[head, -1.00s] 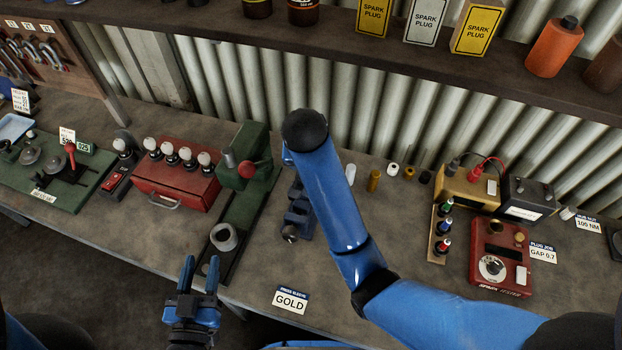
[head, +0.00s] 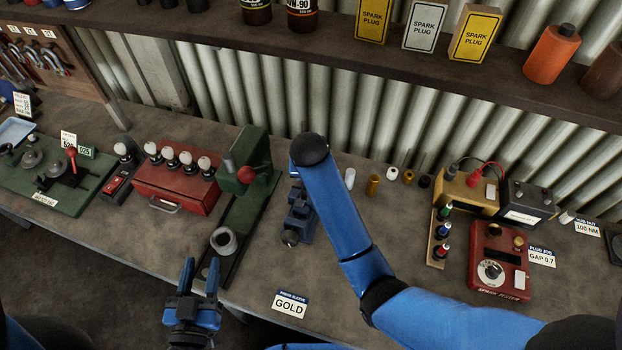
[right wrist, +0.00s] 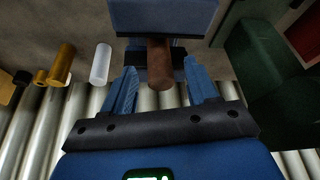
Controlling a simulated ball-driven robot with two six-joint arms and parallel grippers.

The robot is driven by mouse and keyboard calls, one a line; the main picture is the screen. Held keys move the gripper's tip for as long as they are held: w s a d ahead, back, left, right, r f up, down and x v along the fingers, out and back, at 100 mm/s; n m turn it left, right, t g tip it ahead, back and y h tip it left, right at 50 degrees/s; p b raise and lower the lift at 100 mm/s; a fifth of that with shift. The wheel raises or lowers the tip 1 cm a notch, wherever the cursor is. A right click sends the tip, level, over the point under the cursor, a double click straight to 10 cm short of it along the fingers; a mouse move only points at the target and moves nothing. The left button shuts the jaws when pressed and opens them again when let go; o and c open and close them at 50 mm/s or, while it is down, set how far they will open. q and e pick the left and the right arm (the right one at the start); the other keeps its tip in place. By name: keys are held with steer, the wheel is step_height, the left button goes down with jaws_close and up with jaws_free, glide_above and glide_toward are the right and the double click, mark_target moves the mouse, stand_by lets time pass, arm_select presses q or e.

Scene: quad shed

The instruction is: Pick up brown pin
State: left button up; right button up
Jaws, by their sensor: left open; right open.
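The brown pin (right wrist: 160,68) shows in the right wrist view, projecting from the blue vise (right wrist: 162,20). My right gripper (right wrist: 159,76) is open, with one finger on each side of the pin and gaps between them. In the head view my right arm hides the pin and most of that gripper; the blue vise (head: 297,222) partly shows beside the arm. My left gripper (head: 200,270) is open and empty at the bench's front edge, below the green press (head: 245,205).
A white sleeve (head: 350,178), a gold sleeve (head: 373,185) and small rings stand right of my right arm. A red case (head: 178,182) with white-topped knobs stands left of the press. A GOLD card (head: 290,304) lies near the front edge. A shelf (head: 400,65) overhangs the back.

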jaws_close()
steer(key=shift+r, duration=0.1)
steer(key=shift+a, duration=0.1)
stand_by(0.5)
steer(key=shift+s+r+b, duration=0.1)
steer(key=shift+r+b, duration=0.4)
steer(key=shift+b, duration=0.05)
step_height(320, 180, up, 6)
steer(key=shift+f+b, duration=0.25)
steer(key=shift+b, duration=0.6)
steer(key=s+a+p, duration=0.3)
steer(key=s, duration=0.6)
steer(key=s+a+p, duration=0.3)
steer(key=s, duration=0.7)
steer(key=shift+r+p, duration=0.2)
steer(key=shift+p, duration=0.15)
